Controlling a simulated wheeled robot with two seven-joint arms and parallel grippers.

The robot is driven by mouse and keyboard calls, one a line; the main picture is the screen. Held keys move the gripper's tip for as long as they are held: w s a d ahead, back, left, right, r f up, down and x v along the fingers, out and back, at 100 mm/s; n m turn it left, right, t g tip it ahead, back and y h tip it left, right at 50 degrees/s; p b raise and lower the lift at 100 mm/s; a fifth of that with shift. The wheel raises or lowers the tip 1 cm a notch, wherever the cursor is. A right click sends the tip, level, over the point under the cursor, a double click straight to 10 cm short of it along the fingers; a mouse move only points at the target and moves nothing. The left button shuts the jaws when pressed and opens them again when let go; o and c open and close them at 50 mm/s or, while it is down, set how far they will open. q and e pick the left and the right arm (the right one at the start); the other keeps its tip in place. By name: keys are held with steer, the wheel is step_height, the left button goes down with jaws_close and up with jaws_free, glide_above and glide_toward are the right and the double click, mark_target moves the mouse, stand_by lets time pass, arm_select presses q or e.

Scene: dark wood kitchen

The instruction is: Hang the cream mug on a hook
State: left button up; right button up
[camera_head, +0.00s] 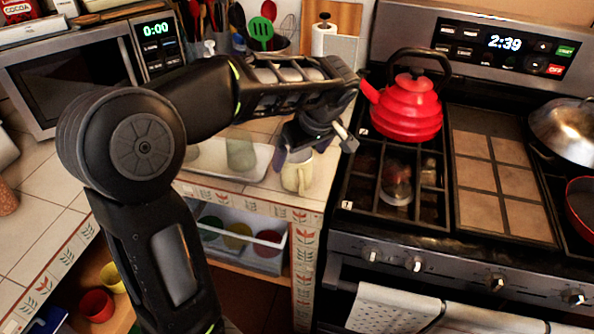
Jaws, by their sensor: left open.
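The cream mug (297,174) stands upright on the tiled counter, near its front edge and just left of the stove. My left gripper (314,150) is open right above and beside the mug, its fingers pointing down and part of it covering the mug's top. I cannot tell whether a finger touches the mug or reaches inside the rim. No hook can be made out in this view. My right gripper is not in view.
A white tray (205,166) with a greenish cup (241,154) lies left of the mug. A red kettle (405,108) stands on the stove to the right. A microwave (70,75) and utensils stand behind. A bin with coloured bowls (262,262) sits on the shelf below.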

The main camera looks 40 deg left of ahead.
arm_select(q)
steer(key=p+x, duration=0.1)
steer(key=x, duration=0.4)
steer(key=shift+a, duration=0.1)
stand_by(0.3)
steer(key=shift+c, duration=0.3)
steer(key=c, duration=1.8)
steer(key=shift+o, duration=0.2)
step_height(320, 180, up, 10)
